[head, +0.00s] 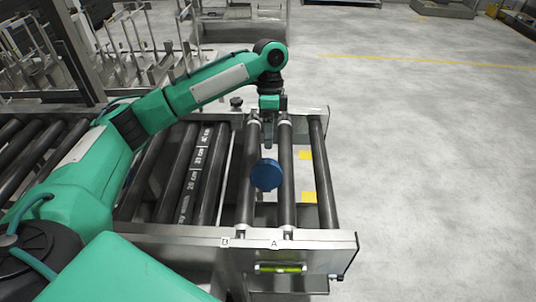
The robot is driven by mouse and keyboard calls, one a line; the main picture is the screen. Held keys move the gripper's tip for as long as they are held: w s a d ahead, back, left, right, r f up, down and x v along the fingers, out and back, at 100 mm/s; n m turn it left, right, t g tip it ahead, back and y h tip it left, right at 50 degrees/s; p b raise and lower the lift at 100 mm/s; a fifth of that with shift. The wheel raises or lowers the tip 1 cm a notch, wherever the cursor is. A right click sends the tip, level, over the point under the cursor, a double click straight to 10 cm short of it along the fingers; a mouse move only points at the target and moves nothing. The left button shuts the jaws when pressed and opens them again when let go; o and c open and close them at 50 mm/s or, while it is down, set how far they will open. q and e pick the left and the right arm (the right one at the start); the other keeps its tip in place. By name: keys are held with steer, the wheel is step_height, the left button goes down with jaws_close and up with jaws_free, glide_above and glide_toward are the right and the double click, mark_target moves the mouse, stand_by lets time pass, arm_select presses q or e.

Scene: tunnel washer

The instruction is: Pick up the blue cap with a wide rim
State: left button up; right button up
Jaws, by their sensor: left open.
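The blue cap (266,175) lies on the rollers near the right end of the conveyor, its round face toward the camera. My left gripper (268,143) points down over the rollers just behind the cap, toward the far side. It is open, with nothing seen between its fingers. Whether a fingertip touches the cap cannot be told from this view. My right gripper is not in view.
The roller conveyor (190,233) has a metal side rail with a green level (280,268) on its near end. Yellow marks (309,197) show between the end rollers. Metal racks (130,45) stand behind at left. The floor at right (430,170) is clear.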

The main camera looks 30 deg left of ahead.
mark_target(268, 161)
arm_select(q)
steer(key=x, duration=0.3)
steer(key=p+x, duration=0.1)
steer(key=shift+s+d+f, duration=0.15)
steer(key=shift+s+f, duration=0.05)
steer(key=shift+s, duration=0.15)
steer(key=x, duration=0.2)
steer(key=shift+f, duration=0.9)
steer(key=shift+s+f+p, duration=0.2)
steer(key=shift+f+p, duration=0.15)
steer(key=shift+p, duration=0.1)
steer(key=x, duration=0.1)
steer(key=p+x, duration=0.1)
steer(key=x, duration=0.1)
steer(key=shift+f, duration=0.3)
steer(key=shift+s+f, duration=0.15)
steer(key=shift+f, duration=0.25)
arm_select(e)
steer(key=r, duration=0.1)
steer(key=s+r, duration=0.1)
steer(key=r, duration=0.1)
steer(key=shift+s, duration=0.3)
arm_select(q)
steer(key=shift+c, duration=0.2)
